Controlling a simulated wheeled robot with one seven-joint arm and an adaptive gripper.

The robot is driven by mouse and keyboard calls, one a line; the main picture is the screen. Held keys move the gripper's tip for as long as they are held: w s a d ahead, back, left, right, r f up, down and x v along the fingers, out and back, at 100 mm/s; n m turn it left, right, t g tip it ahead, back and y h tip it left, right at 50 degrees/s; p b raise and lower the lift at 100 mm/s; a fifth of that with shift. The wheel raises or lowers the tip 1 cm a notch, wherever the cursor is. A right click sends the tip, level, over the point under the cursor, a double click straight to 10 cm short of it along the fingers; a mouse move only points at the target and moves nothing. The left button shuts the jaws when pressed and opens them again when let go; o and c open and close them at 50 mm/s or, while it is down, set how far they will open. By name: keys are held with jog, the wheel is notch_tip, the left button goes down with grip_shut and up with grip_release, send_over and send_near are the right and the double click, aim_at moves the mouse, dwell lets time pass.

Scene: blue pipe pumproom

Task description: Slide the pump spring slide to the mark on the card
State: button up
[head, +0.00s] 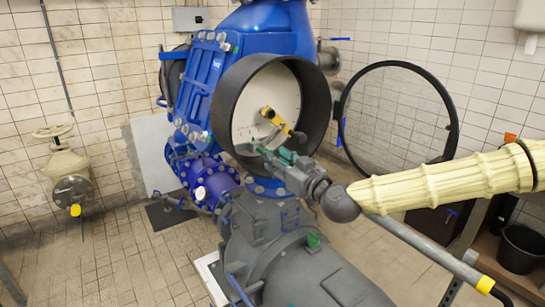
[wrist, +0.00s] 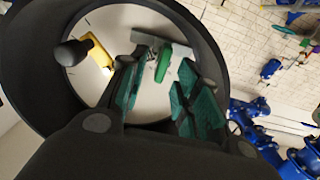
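A round black housing (head: 226,105) on the blue pump has a pale face inside; its black rim (wrist: 45,85) also shows in the wrist view. On the face, a grey bar (wrist: 145,42) carries a small green piece (wrist: 162,64), perhaps the spring slide. A yellow piece (head: 275,120) with a black knob sits beside it, also at left in the wrist view (wrist: 97,54). My gripper (head: 284,157) is at the lower front of the opening. In the wrist view, its teal-padded fingers (wrist: 157,76) are apart, with the green piece beyond and between them. I cannot make out the card or mark.
A round glass cover (head: 398,112) in a black ring stands open to the right of the housing, close above my arm. Grey pump casing (head: 300,270) lies below. A pale valve (head: 66,165) stands at the left wall; tiled floor (head: 110,265) is clear there.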

jog(key=v, duration=0.7)
jog(key=shift+s+d, duration=0.25)
jog(key=s+f+m+g+h, duration=0.1)
jog(key=s+f+g, duration=0.3)
jog(key=f, duration=0.8)
jog(key=s+f+m+g+h, duration=0.15)
jog(key=s+f, duration=0.45)
jog(key=f, duration=0.7)
jog(key=s+f+m+g+h, duration=0.1)
jog(key=s+f+g+h, duration=0.15)
jog(key=s+f, duration=0.65)
jog(key=s+d+f+m+g+h, duration=0.4)
jog(key=s+d+f+g+h, duration=0.1)
jog(key=s+d+f, duration=1.3)
jog(key=s+f+g, duration=0.1)
jog(key=s+f, duration=0.2)
jog(key=shift+s+g+h, duration=0.2)
jog(key=shift+g+h, duration=0.1)
